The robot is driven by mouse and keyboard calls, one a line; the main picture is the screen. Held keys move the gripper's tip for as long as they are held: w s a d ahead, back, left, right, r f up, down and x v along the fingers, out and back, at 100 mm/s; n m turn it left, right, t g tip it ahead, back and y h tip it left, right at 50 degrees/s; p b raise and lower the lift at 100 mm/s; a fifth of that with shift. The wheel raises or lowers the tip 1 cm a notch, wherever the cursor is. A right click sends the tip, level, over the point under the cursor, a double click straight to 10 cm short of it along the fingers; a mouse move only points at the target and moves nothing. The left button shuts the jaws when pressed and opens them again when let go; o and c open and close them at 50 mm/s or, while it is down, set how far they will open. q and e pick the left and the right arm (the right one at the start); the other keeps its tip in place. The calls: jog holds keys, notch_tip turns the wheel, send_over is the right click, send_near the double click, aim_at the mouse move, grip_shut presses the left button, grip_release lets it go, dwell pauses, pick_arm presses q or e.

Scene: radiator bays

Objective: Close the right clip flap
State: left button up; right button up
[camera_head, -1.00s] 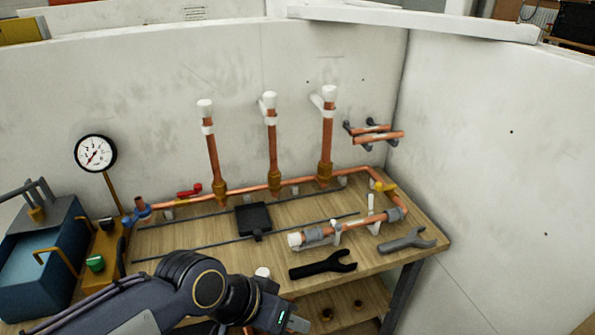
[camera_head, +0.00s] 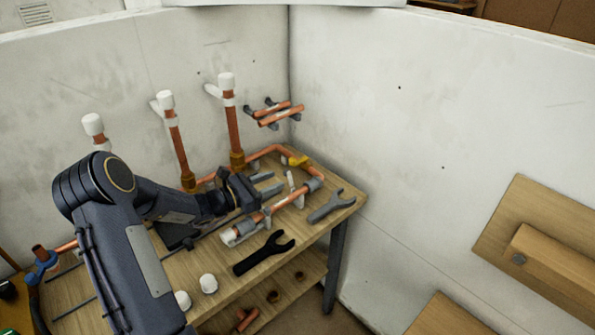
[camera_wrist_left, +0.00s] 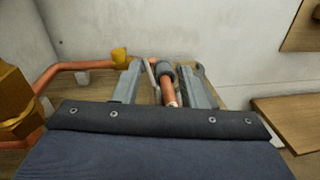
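The right clip flap (camera_head: 291,182) is a thin white piece standing up beside the short copper pipe (camera_head: 278,204) near the front right of the bench. In the left wrist view a pale upright strip (camera_wrist_left: 152,76), apparently this flap, shows left of the pipe (camera_wrist_left: 168,88). My left gripper (camera_head: 275,183) is open and empty, just left of the flap, its fingers pointing toward it. In the left wrist view the gripper (camera_wrist_left: 165,72) has its fingers apart, with the pipe and strip showing between them. Contact cannot be told. My right gripper is out of view.
Tall white-capped copper risers (camera_head: 232,125) stand behind my arm. White walls close the back and right.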

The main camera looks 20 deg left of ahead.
aim_at(284, 173)
pick_arm(q)
jog(key=w, duration=0.2)
jog(key=w+f+n+p, duration=0.1)
jog(key=w, duration=0.2)
jog(key=w+d+f+n+t+y, duration=0.1)
jog(key=w, duration=0.2)
jog(key=shift+w, duration=0.1)
jog(key=shift+c, duration=0.4)
jog(key=shift+r, duration=0.1)
jog(key=c, duration=0.7)
